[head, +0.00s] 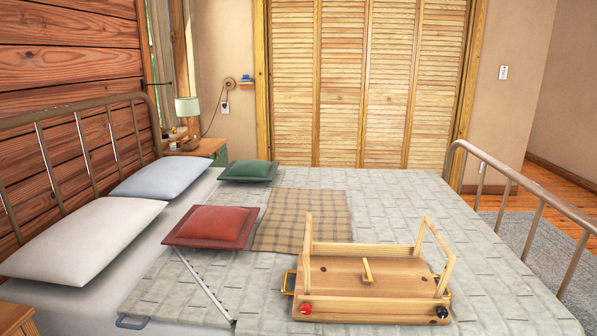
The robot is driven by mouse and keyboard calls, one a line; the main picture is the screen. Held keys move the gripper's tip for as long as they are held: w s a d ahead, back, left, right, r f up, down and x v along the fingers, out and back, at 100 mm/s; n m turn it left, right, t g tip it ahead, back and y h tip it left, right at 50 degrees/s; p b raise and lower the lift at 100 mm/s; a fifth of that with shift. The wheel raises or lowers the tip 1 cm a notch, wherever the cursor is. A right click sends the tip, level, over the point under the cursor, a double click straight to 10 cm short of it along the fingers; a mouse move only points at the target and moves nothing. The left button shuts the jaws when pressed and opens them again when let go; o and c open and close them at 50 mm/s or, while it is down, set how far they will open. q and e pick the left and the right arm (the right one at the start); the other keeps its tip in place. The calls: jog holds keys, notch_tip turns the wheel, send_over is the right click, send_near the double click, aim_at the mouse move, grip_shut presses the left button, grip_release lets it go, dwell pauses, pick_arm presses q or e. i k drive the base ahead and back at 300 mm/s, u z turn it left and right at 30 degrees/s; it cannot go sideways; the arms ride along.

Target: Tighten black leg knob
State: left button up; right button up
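A small wooden bed table (380,285) lies on the quilt at the front right of the bed. It seems to rest upside down, with wooden leg frames (308,237) standing up at its left and right ends. The black leg knob (441,312) is on its near right corner. A red knob (305,309) is on its near left corner. A small wooden latch piece (367,271) stands up from the middle of the board. How tight the black knob is cannot be told. Neither of my grippers is in view.
The bed holds a plaid cloth (303,221), a red cushion (211,227), a green cushion (248,171) and two pale pillows (84,240). A thin pale strip (204,287) lies left of the table. The metal footboard rail (520,183) rises on the right.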

aim_at(442, 312)
jog(key=u, duration=2.65)
jog(key=k, duration=2)
jog(key=z, duration=2.25)
jog(key=i, duration=0.5)
jog(key=z, duration=0.05)
